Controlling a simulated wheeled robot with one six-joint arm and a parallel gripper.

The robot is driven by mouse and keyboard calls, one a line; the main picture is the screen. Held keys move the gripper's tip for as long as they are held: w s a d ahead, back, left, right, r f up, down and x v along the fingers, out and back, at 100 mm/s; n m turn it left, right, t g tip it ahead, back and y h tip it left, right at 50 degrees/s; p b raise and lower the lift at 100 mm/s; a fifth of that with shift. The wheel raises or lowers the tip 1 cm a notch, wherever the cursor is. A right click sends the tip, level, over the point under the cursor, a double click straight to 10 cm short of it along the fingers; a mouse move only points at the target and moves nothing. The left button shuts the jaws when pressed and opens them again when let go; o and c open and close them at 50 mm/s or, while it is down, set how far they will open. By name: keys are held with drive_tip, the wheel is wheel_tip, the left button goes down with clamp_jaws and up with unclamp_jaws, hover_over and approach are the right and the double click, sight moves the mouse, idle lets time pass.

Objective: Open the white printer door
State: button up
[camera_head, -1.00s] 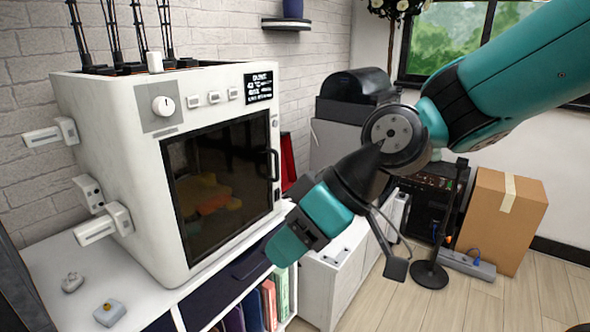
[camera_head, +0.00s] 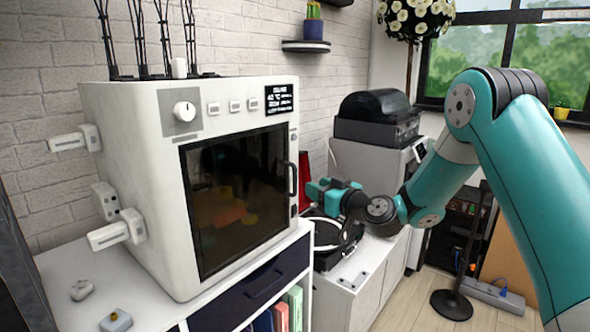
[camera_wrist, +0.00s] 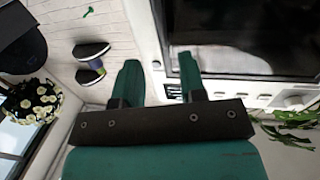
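The white printer (camera_head: 140,170) stands on a shelf unit at the left, its dark glass door (camera_head: 235,200) shut. The black upright door handle (camera_head: 292,180) is on the door's right edge. My gripper (camera_head: 312,190) is just right of the handle at about its height; I cannot tell if they touch. In the wrist view my gripper (camera_wrist: 159,66) is open, its two teal fingers apart with nothing clearly between them. The printer's white front (camera_wrist: 148,25) and dark door glass (camera_wrist: 215,35) show beyond the fingers. The handle is not clear there.
A record player (camera_head: 335,240) sits on a low white cabinet (camera_head: 365,280) beneath my gripper. A black-topped machine (camera_head: 378,118) stands behind. A wall shelf (camera_head: 305,46) is above. Open floor (camera_head: 410,312) lies at the lower right.

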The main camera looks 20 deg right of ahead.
sight(294, 191)
drive_tip(key=p+x, duration=0.3)
drive_tip(key=x, duration=0.6)
drive_tip(key=shift+w+a, duration=0.15)
drive_tip(key=shift+w, duration=0.15)
clamp_jaws()
